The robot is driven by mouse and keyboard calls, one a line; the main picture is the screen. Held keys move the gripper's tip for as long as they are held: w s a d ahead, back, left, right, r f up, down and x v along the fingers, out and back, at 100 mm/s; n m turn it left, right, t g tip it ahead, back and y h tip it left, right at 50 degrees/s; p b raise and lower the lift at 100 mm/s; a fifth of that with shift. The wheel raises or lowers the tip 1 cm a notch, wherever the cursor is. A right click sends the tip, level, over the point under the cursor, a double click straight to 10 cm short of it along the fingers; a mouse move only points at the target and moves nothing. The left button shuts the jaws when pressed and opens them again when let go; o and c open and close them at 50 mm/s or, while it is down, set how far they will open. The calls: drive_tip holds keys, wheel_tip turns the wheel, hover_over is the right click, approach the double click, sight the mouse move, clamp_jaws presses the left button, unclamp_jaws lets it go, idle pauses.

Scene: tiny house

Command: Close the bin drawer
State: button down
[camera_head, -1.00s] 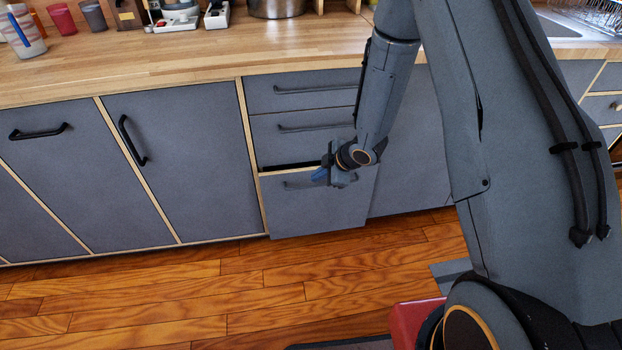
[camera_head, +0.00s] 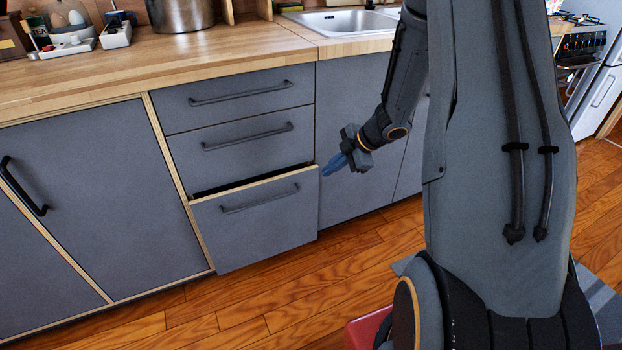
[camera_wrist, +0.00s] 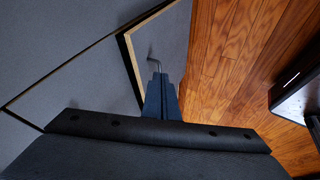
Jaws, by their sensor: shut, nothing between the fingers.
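The bin drawer (camera_head: 258,233) is the lowest of three grey drawers in the counter front. It stands out a little from the cabinet, with a dark gap along its top edge. Its dark bar handle (camera_head: 260,198) runs across the upper front. My gripper (camera_head: 334,165) is shut and empty, just right of the drawer's top right corner in the head view. In the wrist view my blue fingers (camera_wrist: 160,98) point towards the drawer's edge (camera_wrist: 130,55), and the handle end (camera_wrist: 153,58) shows near the tips. I cannot tell whether they touch.
Two drawers above, the middle one (camera_head: 240,145) and the top one (camera_head: 240,95), are shut. A cabinet door (camera_head: 105,205) is on the left. The wooden floor (camera_head: 300,290) in front is clear. A sink (camera_head: 342,22) and a pot (camera_head: 180,12) are on the counter.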

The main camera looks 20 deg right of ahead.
drive_tip(key=b, duration=0.3)
approach(298, 182)
wheel_tip(298, 182, down, 4)
drive_tip(key=s+a, duration=0.1)
drive_tip(key=s, duration=0.1)
drive_tip(key=w, duration=0.2)
drive_tip(key=shift+w+a+r, duration=0.2)
drive_tip(key=shift+w+a, duration=0.05)
drive_tip(key=shift+w, duration=0.65)
drive_tip(key=shift+w+a, duration=0.1)
